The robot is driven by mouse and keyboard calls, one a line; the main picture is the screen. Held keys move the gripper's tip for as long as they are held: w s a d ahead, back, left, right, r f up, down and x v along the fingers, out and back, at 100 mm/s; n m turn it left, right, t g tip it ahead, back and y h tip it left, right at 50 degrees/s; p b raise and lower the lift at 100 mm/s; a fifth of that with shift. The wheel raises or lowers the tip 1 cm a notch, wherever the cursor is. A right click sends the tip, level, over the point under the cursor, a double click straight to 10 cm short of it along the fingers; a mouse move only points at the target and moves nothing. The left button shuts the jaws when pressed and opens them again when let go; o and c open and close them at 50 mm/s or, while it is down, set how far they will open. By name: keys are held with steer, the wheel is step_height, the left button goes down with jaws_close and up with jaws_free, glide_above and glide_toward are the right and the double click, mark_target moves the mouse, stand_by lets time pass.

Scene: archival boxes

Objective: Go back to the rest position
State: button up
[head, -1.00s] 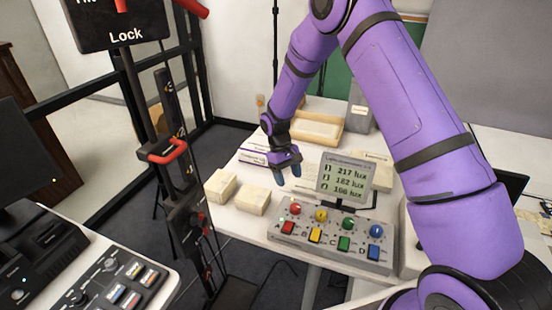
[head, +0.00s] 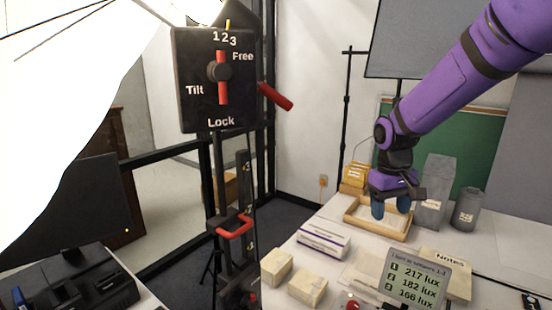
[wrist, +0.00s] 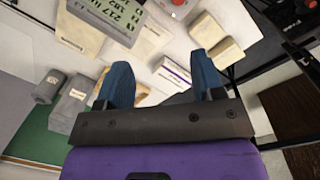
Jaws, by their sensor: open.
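My gripper (head: 391,207) is open, its two blue fingers pointing down in front of the wooden tray (head: 362,222) in the head view. Its fingers also show in the wrist view (wrist: 162,82), apart from each other with nothing held between them. My purple arm reaches in from the upper right of the head view. The fingers appear above the table (head: 350,250); the exact height is hard to tell.
Two cream boxes (head: 308,287) and a white box with a purple band (head: 323,241) sit on the table. A lux display (head: 416,282) stands at the front. Grey containers (head: 466,208) stand at the back right. A lamp stand with a Tilt/Lock panel (head: 200,105) rises at left.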

steer(key=s+d+r+m+t, duration=0.1)
steer(key=s+r, duration=0.3)
steer(key=s, duration=0.4)
steer(key=s+d+r+t, duration=0.1)
steer(key=s+r+t, duration=0.2)
steer(key=s, duration=0.6)
steer(key=s+d+r+m+t+y, duration=0.1)
steer(key=s+d+r, duration=0.1)
steer(key=s+r, duration=0.4)
steer(key=shift+s+m+t, duration=0.3)
steer(key=shift+s+t, duration=0.1)
steer(key=shift+s, duration=0.85)
